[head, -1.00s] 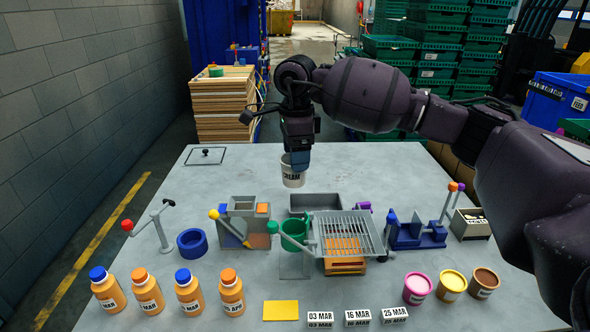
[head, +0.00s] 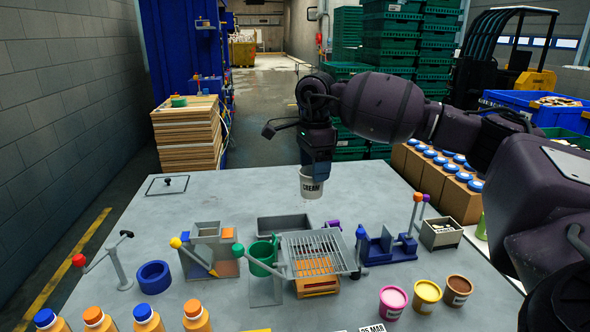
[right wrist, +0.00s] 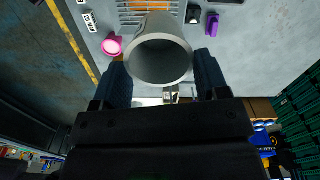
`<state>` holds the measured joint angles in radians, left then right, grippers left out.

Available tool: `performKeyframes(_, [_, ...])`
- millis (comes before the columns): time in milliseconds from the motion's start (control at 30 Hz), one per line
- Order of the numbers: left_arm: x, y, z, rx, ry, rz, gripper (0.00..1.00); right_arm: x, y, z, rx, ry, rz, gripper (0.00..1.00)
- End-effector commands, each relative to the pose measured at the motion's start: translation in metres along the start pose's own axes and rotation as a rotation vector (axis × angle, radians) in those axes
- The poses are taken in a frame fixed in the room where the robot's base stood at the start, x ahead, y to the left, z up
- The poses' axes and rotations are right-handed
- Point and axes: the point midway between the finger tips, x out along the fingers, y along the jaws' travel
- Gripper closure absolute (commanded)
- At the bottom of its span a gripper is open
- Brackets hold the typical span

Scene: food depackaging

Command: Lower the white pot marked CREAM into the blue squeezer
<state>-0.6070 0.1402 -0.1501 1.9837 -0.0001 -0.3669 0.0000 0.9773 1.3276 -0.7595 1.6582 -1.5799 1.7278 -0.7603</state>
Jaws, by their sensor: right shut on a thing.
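The white pot marked CREAM (head: 311,184) is upright in my right gripper (head: 316,173), held above the far part of the table, beyond the grey tray. In the right wrist view the pot (right wrist: 160,60) shows its round open mouth between the two fingers of the gripper (right wrist: 160,80). The blue squeezer (head: 388,247) stands on the table to the right of the wire rack, nearer the front than the pot. It has a grey upright lever with an orange knob. The pot is apart from it. My left gripper is not in view.
A wire rack (head: 317,250) over an orange crate and a green cup (head: 262,257) stand left of the squeezer. A small grey box (head: 441,233) stands to its right. Pink, yellow and brown pots are in front.

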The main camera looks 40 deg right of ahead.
Motion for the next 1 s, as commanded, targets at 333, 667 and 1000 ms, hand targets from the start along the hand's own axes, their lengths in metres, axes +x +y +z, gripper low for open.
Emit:
performKeyframes(333, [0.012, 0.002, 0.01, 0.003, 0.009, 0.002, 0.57, 0.023, -0.001, -0.054, 0.004, 0.001, 0.001, 0.63])
performKeyframes(667, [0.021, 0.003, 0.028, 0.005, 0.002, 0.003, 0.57, 0.049, -0.002, -0.1, 0.004, 0.002, 0.003, 0.63])
performKeyframes(1000, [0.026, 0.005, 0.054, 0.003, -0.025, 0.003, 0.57, 0.079, -0.002, -0.145, 0.003, 0.003, 0.004, 0.63])
